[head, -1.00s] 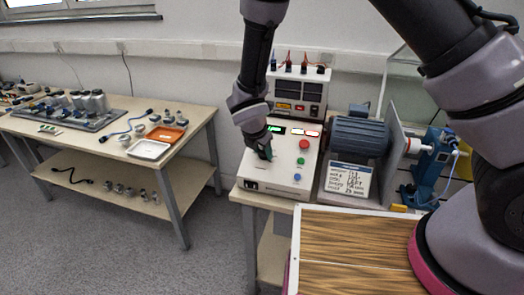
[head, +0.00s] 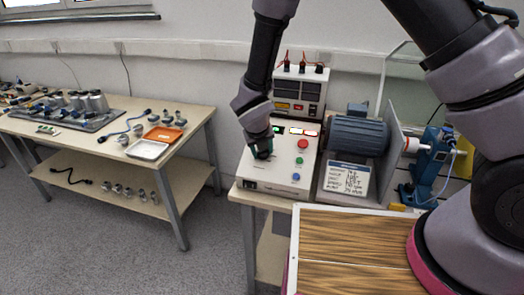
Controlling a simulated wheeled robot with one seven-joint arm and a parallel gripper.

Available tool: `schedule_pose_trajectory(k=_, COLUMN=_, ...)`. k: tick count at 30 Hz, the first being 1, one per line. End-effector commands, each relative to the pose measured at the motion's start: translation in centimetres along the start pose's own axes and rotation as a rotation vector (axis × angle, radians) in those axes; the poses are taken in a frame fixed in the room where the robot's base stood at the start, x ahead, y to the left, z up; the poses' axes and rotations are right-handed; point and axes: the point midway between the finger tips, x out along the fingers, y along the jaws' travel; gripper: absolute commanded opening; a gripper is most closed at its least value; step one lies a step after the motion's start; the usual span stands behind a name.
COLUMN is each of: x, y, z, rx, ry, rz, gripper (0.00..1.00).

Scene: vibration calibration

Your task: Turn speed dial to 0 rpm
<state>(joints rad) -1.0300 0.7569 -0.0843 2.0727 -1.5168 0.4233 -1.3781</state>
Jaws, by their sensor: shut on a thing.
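A white control box (head: 278,178) stands on the table beside the motor, with red, green and blue buttons on its right side. A lit display strip shows near its top, too small to read. My gripper (head: 263,154) reaches down onto the left part of the panel and is shut on a dark knob there, which I take as the speed dial. The fingers hide most of the dial, so its pointer and scale cannot be read.
A power supply (head: 299,91) with cables stands behind the box. A side table (head: 190,149) with trays and parts is at left, with open floor between.

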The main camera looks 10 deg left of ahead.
Motion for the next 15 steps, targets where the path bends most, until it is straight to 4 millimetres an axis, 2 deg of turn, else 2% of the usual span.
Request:
schedule_pose_trajectory(k=6, x=-0.02, y=-0.03, z=0.04, rx=-0.123, ry=-0.001, rz=0.007, gripper=0.0)
schedule_pose_trajectory(k=15, x=-0.02, y=-0.09, z=0.06, rx=-0.201, ry=-0.001, rz=0.011, gripper=0.0)
